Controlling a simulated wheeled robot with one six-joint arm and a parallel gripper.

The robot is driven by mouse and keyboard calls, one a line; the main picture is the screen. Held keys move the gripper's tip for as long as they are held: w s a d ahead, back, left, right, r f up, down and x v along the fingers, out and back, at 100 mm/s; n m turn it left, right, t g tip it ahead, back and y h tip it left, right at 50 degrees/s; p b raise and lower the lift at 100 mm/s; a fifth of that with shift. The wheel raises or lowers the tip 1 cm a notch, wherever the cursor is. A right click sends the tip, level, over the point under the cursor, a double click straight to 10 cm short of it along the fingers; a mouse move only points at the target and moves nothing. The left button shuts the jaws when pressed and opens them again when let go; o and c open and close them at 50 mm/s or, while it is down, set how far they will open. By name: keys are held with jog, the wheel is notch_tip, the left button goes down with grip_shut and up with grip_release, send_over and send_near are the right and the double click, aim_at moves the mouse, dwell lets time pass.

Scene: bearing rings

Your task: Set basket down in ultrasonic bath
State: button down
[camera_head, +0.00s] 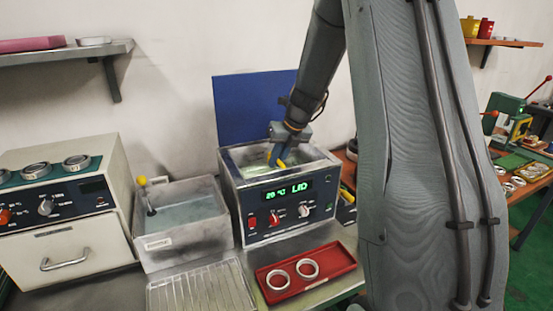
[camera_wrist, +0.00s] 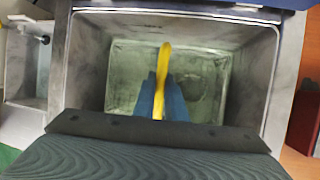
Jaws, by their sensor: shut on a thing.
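The ultrasonic bath (camera_head: 262,231) stands in the middle of the bench, its blue lid (camera_head: 235,112) raised behind it. Its green display reads "LID". My gripper (camera_head: 279,160) reaches down into the bath's open top, and in the wrist view its blue fingers (camera_wrist: 160,100) are shut on the basket's yellow handle (camera_wrist: 165,58). The handle also shows in the head view (camera_head: 274,156). Below the fingers, a pale squarish outline lies within the tank walls (camera_wrist: 88,60). I cannot tell whether the basket touches the tank floor; the front wall hides it in the head view.
A rinse tank (camera_head: 165,246) with liquid and a yellow-topped tool stands left of the bath. A red tray (camera_head: 283,296) with two rings lies in front, beside a wire rack (camera_head: 200,290). An oven-like unit (camera_head: 75,225) carries several rings. Shelves (camera_head: 60,54) hang above.

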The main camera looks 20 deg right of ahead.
jog(key=c, duration=1.7)
grip_release()
jog(key=shift+f, duration=0.1)
notch_tip(320, 180, up, 11)
jog(key=p, duration=1.2)
